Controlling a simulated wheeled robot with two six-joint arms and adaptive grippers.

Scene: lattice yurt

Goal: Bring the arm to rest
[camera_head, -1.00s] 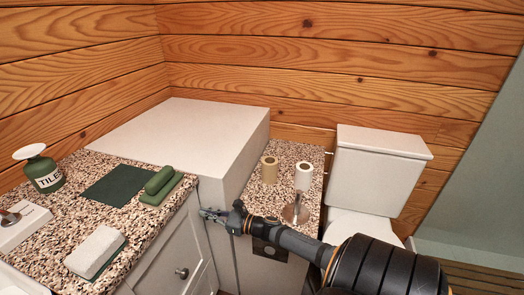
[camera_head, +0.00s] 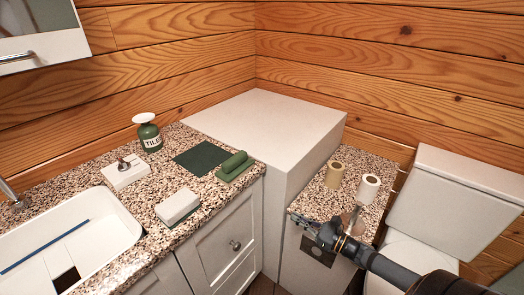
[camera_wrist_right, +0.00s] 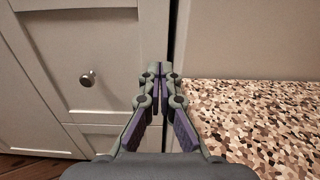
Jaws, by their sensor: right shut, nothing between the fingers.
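My right gripper (camera_head: 312,226) reaches in from the lower right in the head view. It is shut and empty, over the front edge of the low speckled shelf (camera_head: 375,170). In the right wrist view the closed fingers (camera_wrist_right: 160,75) meet in front of the cabinet front (camera_wrist_right: 75,60), with the speckled top to their right. I cannot tell how far they are from these surfaces. My left gripper is in neither view.
A roll holder with a white roll (camera_head: 369,189) and a tan roll (camera_head: 334,174) stand close behind my right gripper. The toilet (camera_head: 455,200) is at right. The counter at left holds a green bottle (camera_head: 149,135), white block (camera_head: 177,206), green cloth (camera_head: 201,158) and sink (camera_head: 110,215).

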